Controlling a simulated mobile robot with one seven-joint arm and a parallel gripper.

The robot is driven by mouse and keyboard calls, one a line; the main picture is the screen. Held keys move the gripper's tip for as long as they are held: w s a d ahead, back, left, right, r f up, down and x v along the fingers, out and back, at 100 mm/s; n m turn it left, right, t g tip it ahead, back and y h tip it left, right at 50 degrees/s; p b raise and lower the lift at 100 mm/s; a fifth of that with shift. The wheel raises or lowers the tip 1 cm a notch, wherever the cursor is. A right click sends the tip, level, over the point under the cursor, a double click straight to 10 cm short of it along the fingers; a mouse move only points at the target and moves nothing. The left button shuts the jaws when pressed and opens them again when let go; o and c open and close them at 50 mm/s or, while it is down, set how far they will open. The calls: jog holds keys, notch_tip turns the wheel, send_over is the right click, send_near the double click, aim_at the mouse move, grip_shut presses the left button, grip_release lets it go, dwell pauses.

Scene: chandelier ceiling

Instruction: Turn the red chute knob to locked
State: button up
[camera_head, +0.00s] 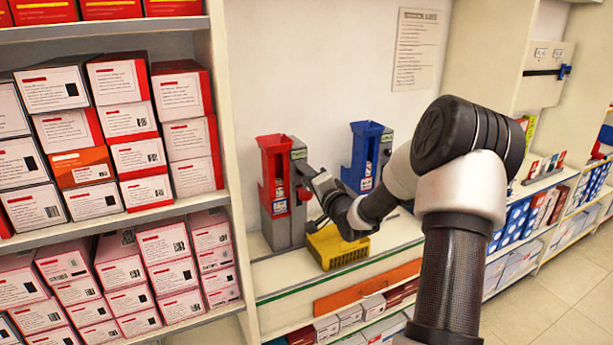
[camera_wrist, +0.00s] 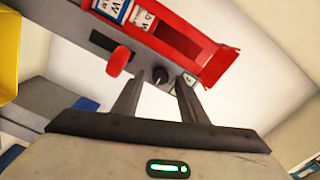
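The red chute (camera_head: 275,165) stands upright on a grey body on the shelf, left of the blue chute (camera_head: 361,155). The red chute also shows close up in the wrist view (camera_wrist: 190,30), tilted across the top. A small dark round knob (camera_wrist: 160,75) sits on its grey face, beside a red round part (camera_wrist: 120,61) and a pale green label. My gripper (camera_wrist: 161,84) is open, with its fingertips either side of the dark knob and a gap to each. I cannot read the knob's setting. In the head view my gripper (camera_head: 310,182) is at the red chute's right side.
A yellow box (camera_head: 338,246) sits on the shelf just below my wrist. Shelves of red and white boxes (camera_head: 70,130) stand at the left. A printed notice (camera_head: 415,48) hangs on the back wall. Free floor lies at the lower right.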

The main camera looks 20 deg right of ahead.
jog(key=s, duration=1.7)
jog(key=shift+s+d, duration=0.2)
jog(key=shift+d, duration=0.05)
